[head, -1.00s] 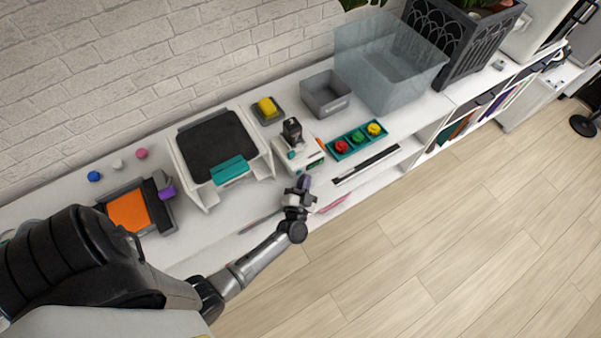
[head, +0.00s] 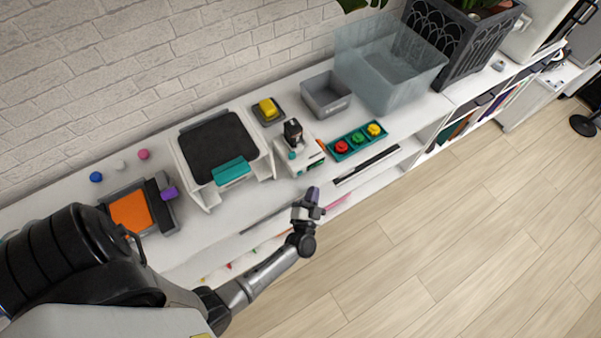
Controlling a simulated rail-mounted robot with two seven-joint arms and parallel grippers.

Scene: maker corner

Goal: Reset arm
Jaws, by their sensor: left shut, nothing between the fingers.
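My left gripper (head: 312,196) is shut and empty. It hangs in front of the white shelf top's (head: 262,203) front edge, to the right of the middle. A small white machine with a black top (head: 294,143) stands on the shelf behind it, apart from the gripper. My left arm comes in from the lower left. My right gripper does not show.
A teal tray (head: 329,148) holds red, green and yellow pieces. A white stand with a black top (head: 213,146), an orange pad device (head: 130,213), a grey bin (head: 325,95) and a clear tub (head: 385,65) stand along the shelf. The floor (head: 430,260) in front is clear.

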